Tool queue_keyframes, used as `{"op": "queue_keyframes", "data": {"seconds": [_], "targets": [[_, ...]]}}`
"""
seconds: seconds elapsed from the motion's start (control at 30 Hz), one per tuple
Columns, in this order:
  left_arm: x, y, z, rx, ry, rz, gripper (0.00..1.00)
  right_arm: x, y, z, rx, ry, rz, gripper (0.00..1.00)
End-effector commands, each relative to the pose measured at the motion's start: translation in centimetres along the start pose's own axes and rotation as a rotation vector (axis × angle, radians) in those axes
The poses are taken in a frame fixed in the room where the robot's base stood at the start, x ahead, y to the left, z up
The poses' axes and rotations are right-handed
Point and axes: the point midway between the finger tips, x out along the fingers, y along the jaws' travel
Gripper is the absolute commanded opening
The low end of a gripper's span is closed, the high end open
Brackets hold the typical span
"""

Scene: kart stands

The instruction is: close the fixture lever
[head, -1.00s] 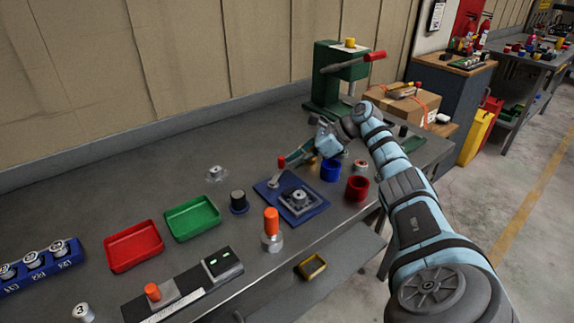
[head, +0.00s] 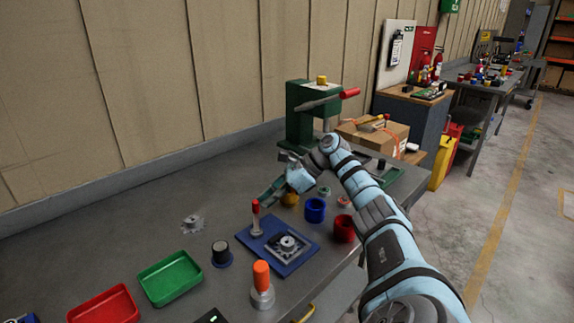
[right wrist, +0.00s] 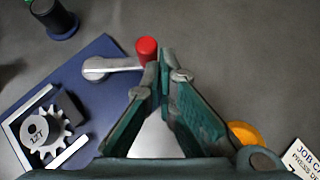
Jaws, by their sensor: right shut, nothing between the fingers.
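The fixture is a blue plate (head: 296,262) on the bench, with a toothed metal gear (head: 288,243) seated in its clamp. Its lever (head: 256,222) stands up at the plate's left back corner and ends in a red knob (head: 255,206). In the right wrist view the lever arm (right wrist: 108,66) points right to its red knob (right wrist: 147,49). My right gripper (head: 264,197) is shut and empty, its tips close beside the knob on the right. In the right wrist view the fingertips (right wrist: 165,62) are almost at the knob; contact is unclear. My left gripper is out of view.
A blue cup (head: 315,210) and a red cup (head: 344,230) stand right of the fixture. An orange-handled tool (head: 262,283) stands in front, a black-topped piece (head: 221,253) to the left. A green press (head: 300,128) and a cardboard box (head: 375,140) are behind.

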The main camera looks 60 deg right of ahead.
Motion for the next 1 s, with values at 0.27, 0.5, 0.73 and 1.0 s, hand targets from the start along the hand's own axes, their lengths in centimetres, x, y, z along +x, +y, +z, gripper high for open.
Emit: {"op": "queue_keyframes", "data": {"seconds": [0.27, 0.5, 0.73, 1.0], "targets": [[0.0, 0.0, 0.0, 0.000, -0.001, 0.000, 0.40, 0.1, 0.0, 0.1, -0.001, -0.001, 0.001, 0.00], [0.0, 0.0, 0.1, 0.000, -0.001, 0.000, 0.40, 0.1, 0.0, 0.1, -0.001, 0.000, 0.001, 0.00], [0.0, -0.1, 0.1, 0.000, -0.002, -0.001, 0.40, -1.4, -0.1, 0.0, 0.000, 0.001, -0.002, 0.00], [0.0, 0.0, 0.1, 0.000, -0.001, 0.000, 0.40, -7.3, -0.1, 0.2, -0.001, -0.003, -0.003, 0.00]]}}
